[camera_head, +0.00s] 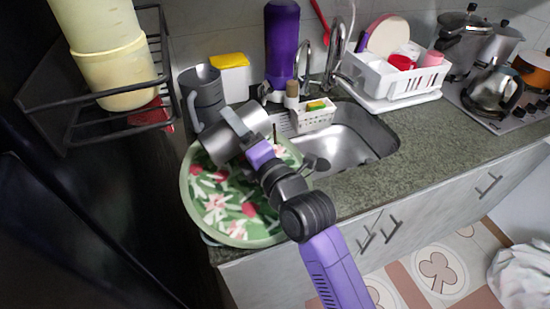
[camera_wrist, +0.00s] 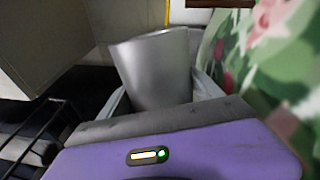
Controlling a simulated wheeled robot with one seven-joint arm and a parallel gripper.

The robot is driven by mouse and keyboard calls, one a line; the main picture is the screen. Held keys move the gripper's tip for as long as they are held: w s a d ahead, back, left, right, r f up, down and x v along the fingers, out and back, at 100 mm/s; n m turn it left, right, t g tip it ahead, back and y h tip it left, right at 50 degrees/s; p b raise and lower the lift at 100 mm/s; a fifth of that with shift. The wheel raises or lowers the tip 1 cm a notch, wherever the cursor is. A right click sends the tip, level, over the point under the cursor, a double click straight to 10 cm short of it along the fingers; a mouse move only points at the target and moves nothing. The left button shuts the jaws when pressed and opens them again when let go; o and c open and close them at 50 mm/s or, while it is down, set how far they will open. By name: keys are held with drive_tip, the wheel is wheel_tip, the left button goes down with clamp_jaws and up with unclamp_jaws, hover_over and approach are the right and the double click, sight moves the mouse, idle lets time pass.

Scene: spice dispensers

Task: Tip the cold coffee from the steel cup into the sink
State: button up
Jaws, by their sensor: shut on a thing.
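The steel cup (camera_head: 222,143) is a plain grey metal cylinder held above the floral tray, left of the sink. It looks tilted in the head view; its inside and any coffee are hidden. My gripper (camera_head: 247,137) is shut on the cup, with fingers at its side. In the wrist view the cup (camera_wrist: 155,68) stands between the fingers of my gripper (camera_wrist: 165,103). The steel sink (camera_head: 350,146) is set in the counter to the right, and its basin looks empty where visible. My arm passes in front of its left edge.
The round green floral tray (camera_head: 240,222) lies on the counter below the cup. A grey pitcher (camera_head: 203,93) and a yellow-topped container (camera_head: 231,72) stand behind. The faucet (camera_head: 336,58), a small white caddy (camera_head: 313,117) and a dish rack (camera_head: 398,82) line the sink's back.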

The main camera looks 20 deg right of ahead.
drive_tip(key=shift+w+d+m+b, duration=0.15)
drive_tip(key=shift+d+m+b, duration=0.3)
drive_tip(key=shift+d+m, duration=0.1)
drive_tip(key=shift+d+r+m+p, duration=0.2)
drive_tip(key=shift+r+m+p, duration=0.25)
drive_tip(key=shift+m, duration=0.4)
idle(0.9)
drive_tip(key=shift+w+d+f+m+h, duration=0.1)
drive_tip(key=shift+d+f+m+h, duration=0.15)
drive_tip(key=shift+m, duration=0.35)
idle(0.4)
